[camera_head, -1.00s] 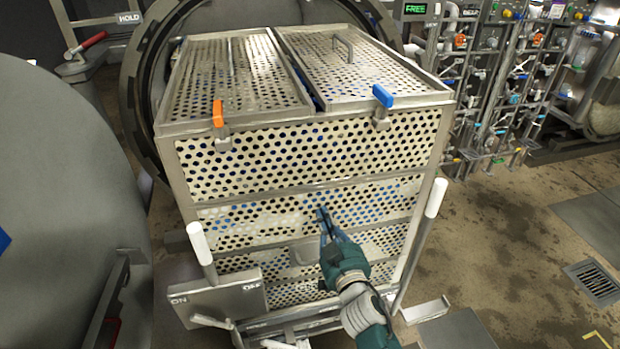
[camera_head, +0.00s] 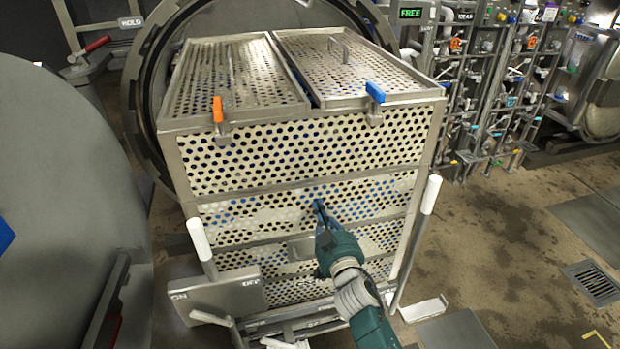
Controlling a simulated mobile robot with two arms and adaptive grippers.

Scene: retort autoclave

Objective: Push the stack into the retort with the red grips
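The stack (camera_head: 300,155) is a tall set of perforated metal baskets with two lids, an orange latch (camera_head: 218,109) and a blue latch (camera_head: 375,92). Its far end is within the round opening of the retort (camera_head: 133,90); its near part stands outside on a trolley. My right gripper (camera_head: 319,207) is at the middle of the stack's front face and seems to touch it. Its fingers look narrow from here, so open or shut is unclear. The trolley's two upright grips, left (camera_head: 199,238) and right (camera_head: 431,195), look white, not red. My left gripper is not in view.
A red-handled lever (camera_head: 88,46) is by the HOLD sign (camera_head: 130,22) at upper left. A large grey round door (camera_head: 70,180) fills the left. Pipes and valves (camera_head: 490,80) stand at upper right, under a green FREE display (camera_head: 411,13).

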